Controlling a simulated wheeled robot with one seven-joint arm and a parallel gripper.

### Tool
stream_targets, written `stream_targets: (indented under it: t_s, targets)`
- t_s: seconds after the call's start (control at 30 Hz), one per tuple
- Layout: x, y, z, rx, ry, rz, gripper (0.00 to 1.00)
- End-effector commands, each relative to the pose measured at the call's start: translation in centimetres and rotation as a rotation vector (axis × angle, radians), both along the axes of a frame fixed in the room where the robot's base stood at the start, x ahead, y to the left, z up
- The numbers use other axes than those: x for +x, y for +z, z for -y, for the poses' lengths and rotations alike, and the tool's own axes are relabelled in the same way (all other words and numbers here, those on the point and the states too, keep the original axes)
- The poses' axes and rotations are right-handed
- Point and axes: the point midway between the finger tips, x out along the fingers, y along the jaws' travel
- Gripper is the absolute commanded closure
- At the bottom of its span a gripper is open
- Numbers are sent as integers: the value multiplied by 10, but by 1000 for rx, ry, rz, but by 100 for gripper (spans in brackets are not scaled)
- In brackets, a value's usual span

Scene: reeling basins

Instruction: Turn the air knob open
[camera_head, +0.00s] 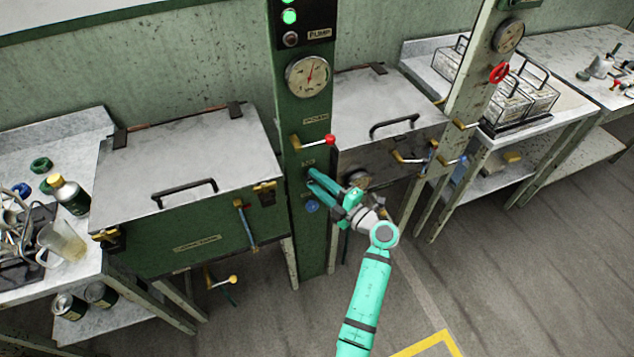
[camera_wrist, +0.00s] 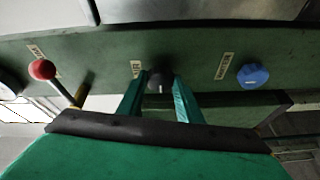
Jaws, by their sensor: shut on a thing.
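A small dark knob (camera_wrist: 154,84) on the green post (camera_head: 312,240) sits between the fingertips of my gripper (camera_wrist: 160,77) in the wrist view. A pale label (camera_wrist: 136,68) is beside it, too small to read. In the head view my gripper (camera_head: 311,180) reaches the post's front from the right, and its fingers hide the knob. My gripper is shut on this dark knob. I cannot tell from its round face how far it is turned.
A red-tipped lever (camera_head: 330,140) juts out above the gripper; a blue knob (camera_head: 312,206) is just below. A pressure gauge (camera_head: 307,76) is higher on the post. Lidded basins stand at left (camera_head: 190,150) and right (camera_head: 385,105). The floor (camera_head: 520,240) at lower right is clear.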

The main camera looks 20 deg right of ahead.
Motion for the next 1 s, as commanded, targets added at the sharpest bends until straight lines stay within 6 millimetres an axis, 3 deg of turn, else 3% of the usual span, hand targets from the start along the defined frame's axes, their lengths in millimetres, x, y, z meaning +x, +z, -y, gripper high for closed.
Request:
stream_targets:
  t_s: [0.57, 0.6, 0.67, 1.0]
  targets:
    - [-1, -1, 0, -32, 1, -1, 90]
    - [-1, -1, 0, -32, 1, -1, 63]
    - [-1, -1, 0, -32, 1, -1, 49]
    - [-2, 0, 1, -31, 0, 1, 49]
